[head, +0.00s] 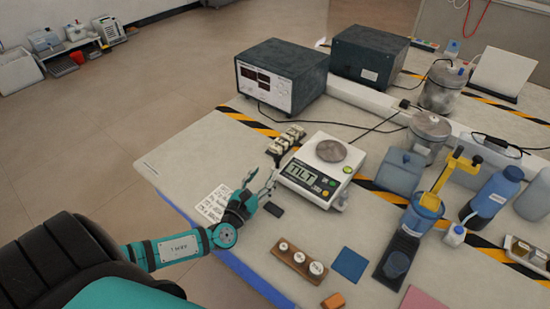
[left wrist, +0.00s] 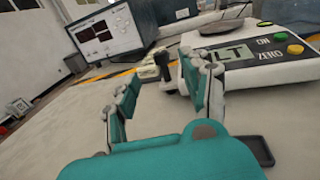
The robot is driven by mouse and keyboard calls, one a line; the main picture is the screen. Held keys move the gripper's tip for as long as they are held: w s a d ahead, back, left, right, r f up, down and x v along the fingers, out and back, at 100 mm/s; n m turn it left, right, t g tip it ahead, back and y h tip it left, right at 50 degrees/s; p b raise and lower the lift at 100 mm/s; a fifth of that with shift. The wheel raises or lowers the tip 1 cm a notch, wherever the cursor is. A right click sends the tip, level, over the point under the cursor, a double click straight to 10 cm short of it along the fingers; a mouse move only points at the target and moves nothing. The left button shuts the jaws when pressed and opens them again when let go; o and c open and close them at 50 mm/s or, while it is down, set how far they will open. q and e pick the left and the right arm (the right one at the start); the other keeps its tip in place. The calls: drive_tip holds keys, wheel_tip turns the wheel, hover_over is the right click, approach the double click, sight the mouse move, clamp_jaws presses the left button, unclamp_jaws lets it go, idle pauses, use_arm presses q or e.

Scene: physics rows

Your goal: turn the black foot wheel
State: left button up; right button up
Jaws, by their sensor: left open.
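A white balance (head: 318,175) with a round grey pan stands on the table, and its display reads TILT. The balance also shows in the left wrist view (left wrist: 240,75), with its ON and ZERO buttons. A small black foot wheel (left wrist: 166,66) appears at the balance's near left corner, between my fingers in the picture. In the head view my fingers and the balance's edge make that wheel hard to make out. My left gripper (head: 262,184) is open beside that corner, its teal and grey fingers apart; it also shows in the left wrist view (left wrist: 160,75). Contact with the wheel cannot be told.
A flat dark piece (head: 273,209) lies just right of my gripper. A written card (head: 214,203) lies to its left. Several small blocks (head: 286,141) stand behind. A wooden weight holder (head: 296,262) and a blue pad (head: 349,264) lie in front of the balance.

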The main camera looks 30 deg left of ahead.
sight(276, 159)
use_arm(q)
drive_tip(key=w, duration=0.6)
drive_tip(key=shift+w+a, duration=0.2)
drive_tip(key=shift+a, duration=0.2)
drive_tip(key=shift+w, duration=0.65)
drive_tip(key=c, duration=0.5)
clamp_jaws()
use_arm(e)
drive_tip(key=shift+w+a+r, duration=0.1)
drive_tip(key=shift+w+r, duration=0.1)
drive_tip(key=shift+w, duration=0.35)
drive_tip(key=shift+w+r, duration=0.2)
drive_tip(key=shift+w, duration=0.3)
